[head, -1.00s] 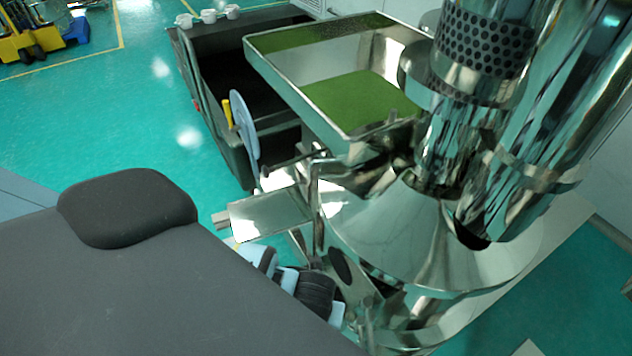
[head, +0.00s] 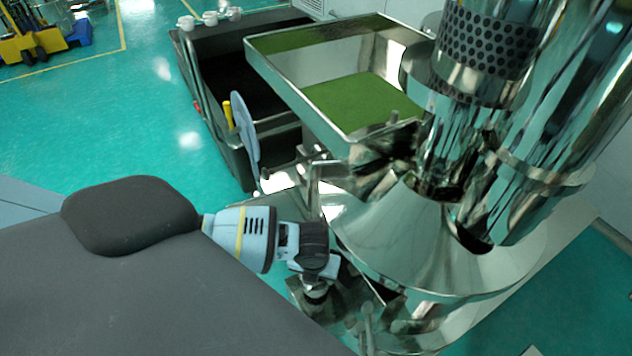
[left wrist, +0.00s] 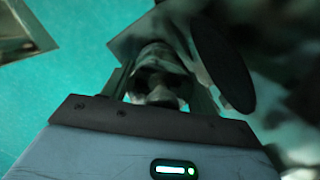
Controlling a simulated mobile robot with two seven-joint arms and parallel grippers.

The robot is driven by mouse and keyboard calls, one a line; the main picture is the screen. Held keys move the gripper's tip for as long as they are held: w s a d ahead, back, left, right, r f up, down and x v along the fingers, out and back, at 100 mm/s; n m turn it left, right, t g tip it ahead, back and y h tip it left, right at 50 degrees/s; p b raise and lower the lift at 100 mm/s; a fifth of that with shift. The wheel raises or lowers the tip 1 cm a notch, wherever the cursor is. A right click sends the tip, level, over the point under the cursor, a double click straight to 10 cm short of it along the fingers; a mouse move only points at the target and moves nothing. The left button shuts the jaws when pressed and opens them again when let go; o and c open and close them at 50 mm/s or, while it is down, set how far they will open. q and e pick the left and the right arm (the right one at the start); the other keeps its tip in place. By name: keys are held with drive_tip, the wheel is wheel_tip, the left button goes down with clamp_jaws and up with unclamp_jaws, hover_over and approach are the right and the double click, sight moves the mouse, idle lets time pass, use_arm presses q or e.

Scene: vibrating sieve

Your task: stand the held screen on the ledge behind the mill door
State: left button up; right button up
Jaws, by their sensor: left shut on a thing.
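My left gripper (head: 318,268) is beside the lower left side of the shiny steel mill (head: 440,235), with its wrist reaching in from the left. In the left wrist view it is shut on a short metallic rounded piece (left wrist: 158,78), taken to be the screen. The screen's mesh and full outline cannot be made out. A dark oval disc (left wrist: 222,65) stands just right of the held piece; whether they touch cannot be told. The mill door and the ledge behind it cannot be told apart in the reflections. My right gripper is not in view.
A steel sieve tray (head: 290,92) with green material stands above and behind the gripper. A dark cart (head: 215,120) with white cups (head: 210,18) is at the back left. A pale blue disc (head: 244,128) stands upright near the tray. Open green floor lies left.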

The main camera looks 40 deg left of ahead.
use_arm(q)
wheel_tip(320, 180, down, 2)
drive_tip(key=shift+f, duration=0.1)
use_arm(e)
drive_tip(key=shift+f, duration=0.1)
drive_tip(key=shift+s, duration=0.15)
use_arm(q)
drive_tip(key=shift+f, duration=0.15)
drive_tip(key=o, duration=1.2)
drive_tip(key=shift+s, duration=0.1)
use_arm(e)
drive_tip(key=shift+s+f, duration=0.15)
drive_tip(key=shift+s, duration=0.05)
